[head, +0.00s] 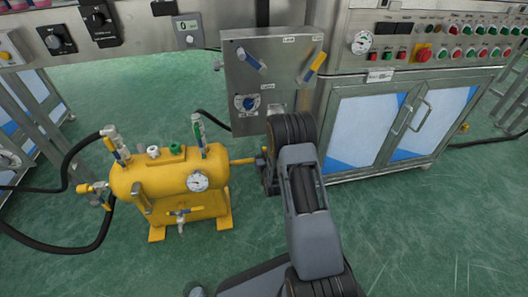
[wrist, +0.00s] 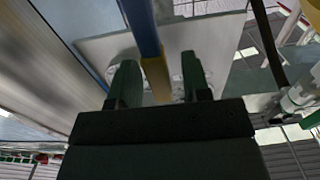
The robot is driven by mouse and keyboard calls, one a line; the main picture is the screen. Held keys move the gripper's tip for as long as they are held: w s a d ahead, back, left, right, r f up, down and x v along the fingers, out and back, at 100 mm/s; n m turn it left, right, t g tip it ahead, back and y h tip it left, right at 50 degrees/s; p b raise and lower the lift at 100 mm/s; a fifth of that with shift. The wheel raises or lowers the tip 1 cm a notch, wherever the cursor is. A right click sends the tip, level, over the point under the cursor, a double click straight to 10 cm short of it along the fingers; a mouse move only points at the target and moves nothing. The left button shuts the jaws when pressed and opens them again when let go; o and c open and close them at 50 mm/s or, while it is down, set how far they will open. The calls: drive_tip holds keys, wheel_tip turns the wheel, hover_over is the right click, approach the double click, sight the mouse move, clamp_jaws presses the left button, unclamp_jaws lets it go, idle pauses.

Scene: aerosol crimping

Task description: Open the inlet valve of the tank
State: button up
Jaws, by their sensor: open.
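The yellow tank (head: 160,182) stands on the floor at the left in the head view. It has a round gauge, a lever valve on its top left (head: 118,146), a green-handled fitting (head: 198,135) on top and a blue-handled valve (head: 180,211) below. A yellow pipe (head: 242,161) leaves its right side toward my arm, which hides the pipe's end. My gripper is hidden behind my arm in the head view. In the wrist view my gripper (wrist: 159,80) is open. A blue and yellow bar (wrist: 155,75) lies between its fingers; contact is unclear.
A grey panel (head: 236,95) with blue and yellow handles stands behind my arm. A steel cabinet (head: 335,115) with buttons and a gauge is at the right. Black hoses (head: 50,248) run left of the tank. The green floor in front is clear.

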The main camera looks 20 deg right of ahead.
drive_tip(key=shift+w+d, duration=0.2)
drive_tip(key=shift+w, duration=0.65)
drive_tip(key=shift+c, duration=0.2)
clamp_jaws()
